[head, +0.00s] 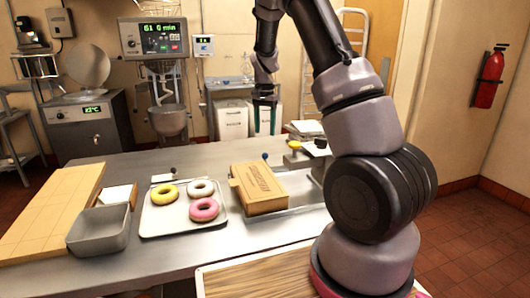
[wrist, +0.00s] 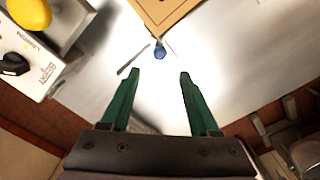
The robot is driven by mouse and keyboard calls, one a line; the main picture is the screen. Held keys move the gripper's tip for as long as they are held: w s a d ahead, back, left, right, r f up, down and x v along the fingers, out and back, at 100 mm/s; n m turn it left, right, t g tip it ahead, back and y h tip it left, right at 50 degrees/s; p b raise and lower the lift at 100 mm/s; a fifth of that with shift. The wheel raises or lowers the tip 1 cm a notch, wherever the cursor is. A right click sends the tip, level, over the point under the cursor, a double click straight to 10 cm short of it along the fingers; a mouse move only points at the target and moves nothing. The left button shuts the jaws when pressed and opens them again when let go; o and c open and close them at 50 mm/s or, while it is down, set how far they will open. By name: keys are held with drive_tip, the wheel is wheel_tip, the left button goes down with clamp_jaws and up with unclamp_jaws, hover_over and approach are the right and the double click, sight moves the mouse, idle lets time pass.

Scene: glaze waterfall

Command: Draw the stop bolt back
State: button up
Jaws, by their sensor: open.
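In the wrist view my gripper (wrist: 160,73) is open, with nothing between the fingers.
A grey bin (head: 98,230) and wooden board (head: 50,215) are farther left. A yellow object (head: 295,145) sits on a device right of the knob.

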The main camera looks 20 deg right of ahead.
wheel_tip(320, 180, down, 10)
drive_tip(key=shift+r, duration=0.15)
idle(0.3)
clamp_jaws()
idle(1.3)
